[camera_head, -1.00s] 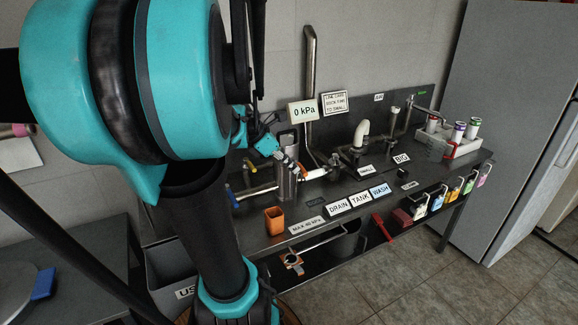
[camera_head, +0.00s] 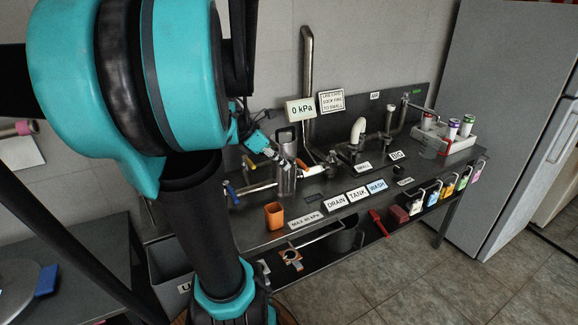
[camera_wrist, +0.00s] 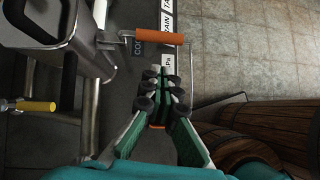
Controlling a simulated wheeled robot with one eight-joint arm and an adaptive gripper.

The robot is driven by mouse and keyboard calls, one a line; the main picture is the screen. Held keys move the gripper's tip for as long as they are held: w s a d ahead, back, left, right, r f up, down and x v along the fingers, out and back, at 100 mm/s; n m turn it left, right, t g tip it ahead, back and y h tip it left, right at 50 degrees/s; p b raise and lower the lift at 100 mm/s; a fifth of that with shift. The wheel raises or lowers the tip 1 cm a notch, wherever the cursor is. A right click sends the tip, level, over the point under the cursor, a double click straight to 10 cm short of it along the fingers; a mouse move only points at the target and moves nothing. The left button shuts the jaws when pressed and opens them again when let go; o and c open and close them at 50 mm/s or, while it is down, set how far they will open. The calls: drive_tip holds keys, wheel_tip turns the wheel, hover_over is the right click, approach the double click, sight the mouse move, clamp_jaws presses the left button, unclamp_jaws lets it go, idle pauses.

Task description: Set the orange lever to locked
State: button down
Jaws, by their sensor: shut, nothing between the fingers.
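The orange lever (camera_wrist: 158,37) shows in the wrist view as an orange grip on a pale stem, beside a metal vessel (camera_wrist: 62,30). It lies crosswise in that picture, above my fingertips and apart from them. In the head view only a small orange bit of the lever (camera_head: 301,163) shows near the upright steel cylinder (camera_head: 287,178). My gripper (camera_wrist: 162,80) is shut and empty, its dark fingertip pads together. I cannot read any locked marking.
An orange cup (camera_head: 274,216) stands at the bench's front left. A yellow-handled lever (camera_wrist: 35,105) is at left in the wrist view. Pipes (camera_head: 358,133) and a bottle rack (camera_head: 448,143) stand farther right. Barrels (camera_wrist: 270,125) stand below right in the wrist view.

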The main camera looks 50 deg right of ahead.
drive_tip(key=v, duration=1)
drive_tip(key=shift+s+a, duration=0.2)
drive_tip(key=shift+s, duration=0.15)
drive_tip(key=w+a+f+m+t, duration=0.1)
drive_tip(key=a+f, duration=0.1)
drive_tip(key=f, duration=0.1)
drive_tip(key=w+a+f+m+t, duration=0.1)
drive_tip(key=w+a+f, duration=0.1)
drive_tip(key=a+f, duration=0.1)
drive_tip(key=w+a+f+m+t+y, duration=0.1)
drive_tip(key=a+f, duration=0.1)
drive_tip(key=f, duration=0.1)
drive_tip(key=shift+w+a+f, duration=0.1)
drive_tip(key=shift+w+a, duration=0.1)
drive_tip(key=shift+w, duration=0.1)
drive_tip(key=a+f+m+t+y, duration=0.2)
drive_tip(key=a+f+m+y, duration=0.1)
drive_tip(key=a+f, duration=0.4)
drive_tip(key=a+f+m+t+y, duration=0.2)
drive_tip(key=a+f+m, duration=0.4)
drive_tip(key=a, duration=0.8)
wheel_tip(320, 180, down, 2)
drive_tip(key=shift+a+f+m+t+y, duration=0.2)
drive_tip(key=shift+a+m+t+y, duration=0.1)
drive_tip(key=shift+a+t+y, duration=0.15)
drive_tip(key=shift+d, duration=0.25)
